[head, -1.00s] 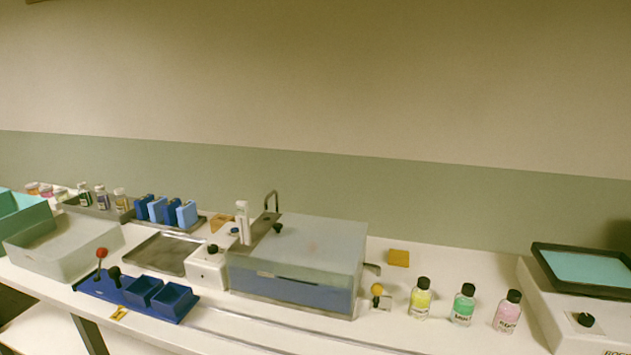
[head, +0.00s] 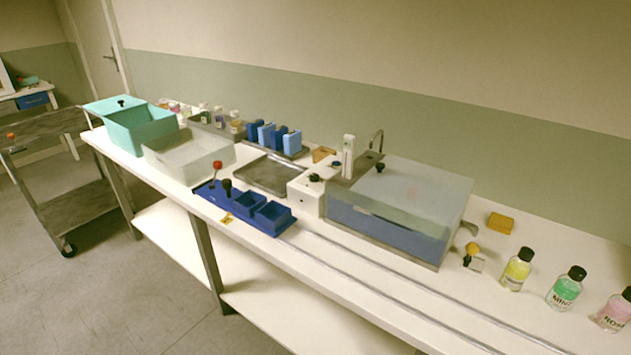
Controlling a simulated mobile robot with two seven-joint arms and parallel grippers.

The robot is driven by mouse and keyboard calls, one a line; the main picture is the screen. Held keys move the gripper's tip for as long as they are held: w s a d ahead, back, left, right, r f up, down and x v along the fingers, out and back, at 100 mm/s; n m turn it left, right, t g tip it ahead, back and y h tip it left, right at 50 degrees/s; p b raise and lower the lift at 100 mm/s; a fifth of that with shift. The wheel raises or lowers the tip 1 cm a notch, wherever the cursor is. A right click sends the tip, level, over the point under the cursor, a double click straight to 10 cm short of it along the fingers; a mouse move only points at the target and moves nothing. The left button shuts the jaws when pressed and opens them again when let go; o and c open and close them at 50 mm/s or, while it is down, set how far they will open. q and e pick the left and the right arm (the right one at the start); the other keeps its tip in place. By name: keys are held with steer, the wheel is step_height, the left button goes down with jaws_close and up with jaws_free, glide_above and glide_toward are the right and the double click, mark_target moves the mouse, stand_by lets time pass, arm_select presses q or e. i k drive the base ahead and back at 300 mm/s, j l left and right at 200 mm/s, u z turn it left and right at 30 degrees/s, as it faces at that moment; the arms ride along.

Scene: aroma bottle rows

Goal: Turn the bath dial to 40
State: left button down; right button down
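The water bath (head: 385,225) stands on the bench right of centre, a steel-edged tank with blue-grey sides under a translucent lid with a black knob (head: 380,167). A white control box (head: 306,198) is at its left end, with a small black dial (head: 315,177) on its top. The dial's setting is too small to read. A white upright unit (head: 348,155) stands behind the box. Neither of my grippers is in view.
A blue tray (head: 240,212) with a red-topped lever is left of the box. A steel plate (head: 268,174), grey bin (head: 190,160) and teal bin (head: 140,130) lie further left. Several bottles, including a yellow one (head: 516,270), stand right. A cart (head: 60,180) is at far left.

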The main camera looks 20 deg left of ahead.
mark_target(314, 176)
steer(key=i+j, duration=0.15)
steer(key=j, duration=0.3)
steer(key=i+j, duration=0.1)
steer(key=j, duration=0.3)
steer(key=i+j, duration=0.15)
steer(key=j, duration=0.3)
steer(key=i+j, duration=0.15)
steer(key=j, duration=0.3)
steer(key=i+j, duration=0.1)
steer(key=j, duration=0.35)
steer(key=i+j, duration=0.15)
steer(key=j, duration=0.25)
steer(key=i+j, duration=0.15)
steer(key=j, duration=0.3)
steer(key=z, duration=0.05)
